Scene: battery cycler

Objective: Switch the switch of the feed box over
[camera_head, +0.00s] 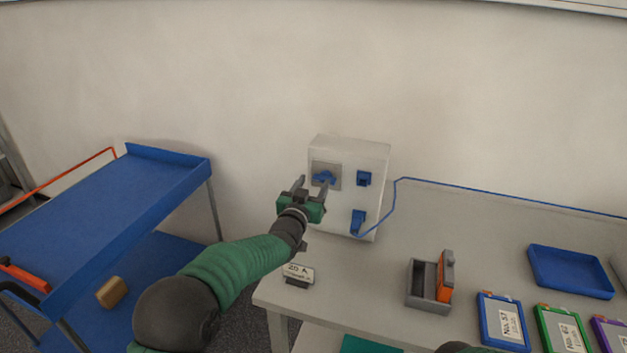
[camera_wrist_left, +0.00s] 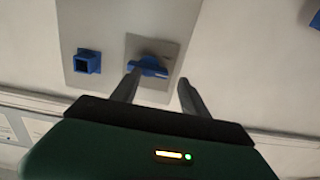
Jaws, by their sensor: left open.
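The feed box (camera_head: 345,208) is a white upright box at the back left of the table, by the wall. Its switch (camera_head: 324,177) is a blue knob on a grey plate at the box's upper left; the switch also shows in the left wrist view (camera_wrist_left: 150,67). My left gripper (camera_head: 312,182) is open in front of the switch. In the left wrist view the left fingertip (camera_wrist_left: 158,80) overlaps the knob's left part, and the other finger is to its right. I cannot tell whether a finger touches it. My right gripper is not in view.
A blue socket (camera_head: 364,178) and a plug (camera_head: 358,221) with a blue cable are on the box. A "20 A" sign (camera_head: 298,273), a grey holder with an orange part (camera_head: 430,283), a blue tray (camera_head: 570,271) and framed cards are on the table. A blue cart (camera_head: 110,215) stands left.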

